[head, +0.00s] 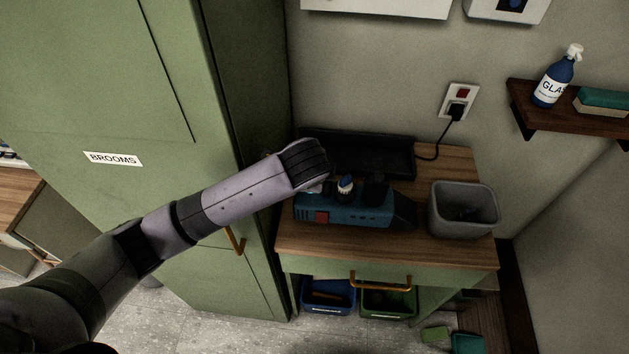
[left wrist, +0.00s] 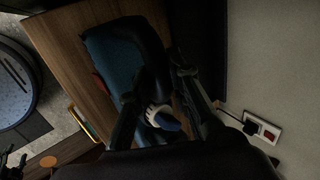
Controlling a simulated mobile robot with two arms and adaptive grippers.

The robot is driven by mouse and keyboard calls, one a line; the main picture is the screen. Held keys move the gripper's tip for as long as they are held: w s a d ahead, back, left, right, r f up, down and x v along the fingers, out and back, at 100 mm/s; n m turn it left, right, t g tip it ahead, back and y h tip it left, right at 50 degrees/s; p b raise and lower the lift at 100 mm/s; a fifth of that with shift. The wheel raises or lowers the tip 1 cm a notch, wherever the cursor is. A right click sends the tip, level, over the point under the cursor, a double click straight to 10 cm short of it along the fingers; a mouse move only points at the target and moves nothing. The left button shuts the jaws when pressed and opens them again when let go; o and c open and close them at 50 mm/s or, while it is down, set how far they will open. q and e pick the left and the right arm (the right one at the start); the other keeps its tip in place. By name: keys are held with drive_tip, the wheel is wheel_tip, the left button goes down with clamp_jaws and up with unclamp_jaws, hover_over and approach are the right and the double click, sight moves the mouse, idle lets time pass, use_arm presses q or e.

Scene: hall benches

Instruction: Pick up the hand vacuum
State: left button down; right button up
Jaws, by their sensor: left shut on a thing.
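The hand vacuum (head: 345,209) has a teal body with a red patch and a dark nozzle pointing right. It is over the wooden top of the small cabinet; I cannot tell if its underside touches the wood. My left gripper (head: 374,190) is at its upper side, shut on its dark upper part. In the left wrist view the vacuum (left wrist: 112,58) lies beyond my left gripper (left wrist: 160,100), its dark part between the fingers. A small white and blue piece shows between the fingers; I cannot tell what it belongs to.
A grey bin (head: 463,211) stands right of the nozzle on the cabinet top (head: 330,245). A black dock (head: 358,153) is behind, its cord running to a wall socket (head: 458,103). A tall green cabinet (head: 150,190) is close on the left. A shelf (head: 560,113) holds a spray bottle.

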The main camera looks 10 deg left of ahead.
use_arm(q)
drive_tip(key=s+b, duration=0.4)
drive_tip(key=s, duration=1.4)
drive_tip(key=shift+r, duration=0.3)
drive_tip(key=shift+w, duration=0.1)
drive_tip(key=w+f, duration=0.1)
drive_tip(key=w, duration=0.5)
drive_tip(key=w+f, duration=0.1)
drive_tip(key=w, duration=0.5)
drive_tip(key=w+f, duration=0.1)
drive_tip(key=w, duration=0.5)
drive_tip(key=shift+w, duration=0.1)
drive_tip(key=shift+f, duration=0.15)
drive_tip(key=c, duration=1.8)
unclamp_jaws()
drive_tip(key=shift+s+f, duration=0.15)
drive_tip(key=shift+s, duration=0.05)
drive_tip(key=shift+c, duration=0.4)
clamp_jaws()
